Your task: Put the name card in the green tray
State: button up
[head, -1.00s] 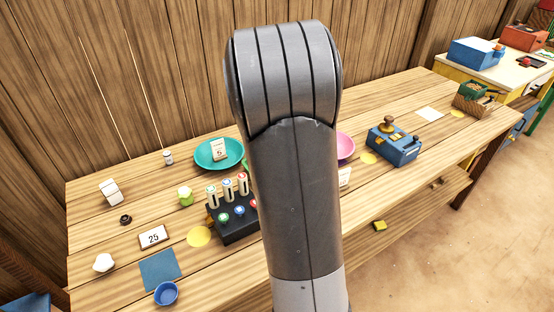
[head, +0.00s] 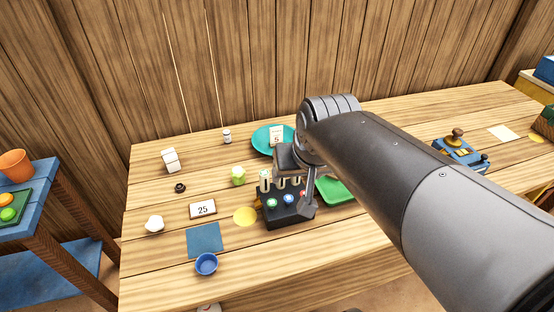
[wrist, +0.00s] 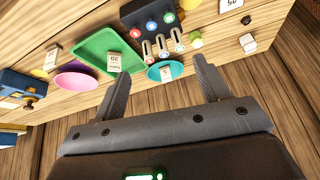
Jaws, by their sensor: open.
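The green tray (head: 336,190) lies on the table, partly behind my arm in the head view; it shows more fully in the wrist view (wrist: 92,50). A small white printed card (wrist: 114,62) is at the tray's edge in the wrist view; I cannot tell whether it rests inside. Other cards are one marked 25 (head: 203,209) flat on the table and one marked 5 (head: 276,136) at the teal plate (head: 262,148). I cannot tell which is the name card. My gripper (wrist: 161,68) is open and empty, with the teal plate showing between its fingers.
A black holder (head: 284,214) with several tubes and coloured knobs stands beside the tray. A pink bowl (wrist: 76,76) is on its other side. A blue machine (head: 460,154) stands at the right. A blue cup (head: 206,264) and blue mat (head: 204,239) lie in front.

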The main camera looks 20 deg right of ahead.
jog(key=s+a+n, duration=0.1)
jog(key=s+a, duration=0.1)
jog(key=s, duration=0.3)
jog(key=shift+s+a+n, duration=0.25)
jog(key=shift+a+n, duration=0.05)
jog(key=shift+n, duration=0.1)
